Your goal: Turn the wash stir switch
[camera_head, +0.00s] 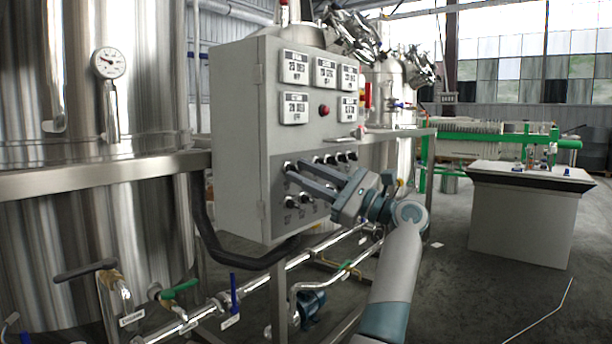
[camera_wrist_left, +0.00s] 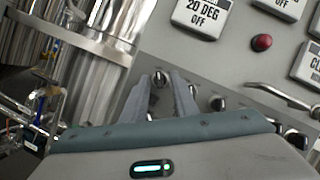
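The grey control panel (camera_head: 262,140) carries two rows of small black-and-silver rotary switches. Their labels are too small to read, so I cannot tell which is the wash stir switch. My left gripper (camera_head: 296,171) points at the left end of the upper row, its fingertips close to the panel. In the left wrist view, one rotary switch (camera_wrist_left: 160,78) shows between the tips of the left gripper (camera_wrist_left: 161,82). The fingers stand apart on either side of it; contact cannot be made out. My right gripper is not in view.
Above the switches are several white displays (camera_head: 295,67) and a red button (camera_head: 324,110). A handle (camera_wrist_left: 282,95) sticks out right of the fingers in the wrist view. A large steel tank (camera_head: 90,240) stands left; pipes with valves (camera_head: 235,290) run below.

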